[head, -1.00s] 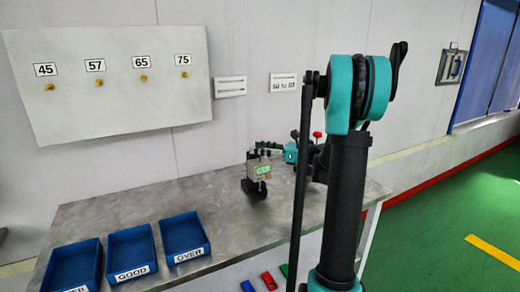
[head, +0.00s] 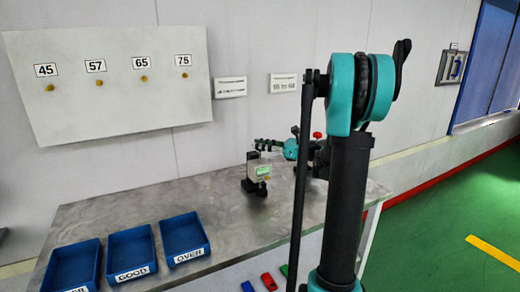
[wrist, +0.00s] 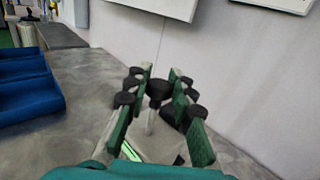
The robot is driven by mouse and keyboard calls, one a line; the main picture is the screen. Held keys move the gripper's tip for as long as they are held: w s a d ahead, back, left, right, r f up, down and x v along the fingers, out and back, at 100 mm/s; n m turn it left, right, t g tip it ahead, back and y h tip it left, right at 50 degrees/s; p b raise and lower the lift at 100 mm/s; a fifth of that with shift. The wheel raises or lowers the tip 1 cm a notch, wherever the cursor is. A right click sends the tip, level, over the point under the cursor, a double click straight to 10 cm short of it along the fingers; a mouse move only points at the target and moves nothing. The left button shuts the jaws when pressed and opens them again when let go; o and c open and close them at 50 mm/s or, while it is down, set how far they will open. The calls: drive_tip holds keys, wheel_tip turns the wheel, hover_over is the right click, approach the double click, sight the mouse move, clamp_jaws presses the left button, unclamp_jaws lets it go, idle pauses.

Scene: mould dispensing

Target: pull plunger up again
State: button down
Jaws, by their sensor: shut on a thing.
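The gauge (head: 257,173) stands upright on the metal bench, with a green display and a dark base. Its light body and green display also show at the bottom of the wrist view (wrist: 165,153). My gripper (head: 262,145) is above the gauge, reaching in from the right. In the wrist view, my gripper's green-padded fingers (wrist: 160,76) are shut around the plunger's black knob (wrist: 157,89). A pale shaft runs down from the knob towards the gauge body. The knob is too small to make out in the head view.
Blue trays (head: 129,242) labelled GOOD and OVER, and one more, stand at the bench's left front. A board (head: 110,105) with numbered hooks hangs on the wall. The bench (head: 225,215) is clear between trays and gauge. Small coloured blocks (head: 268,281) lie at the front.

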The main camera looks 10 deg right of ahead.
drive_tip(key=c, duration=1.3)
unclamp_jaws()
drive_tip(key=v, duration=1.2)
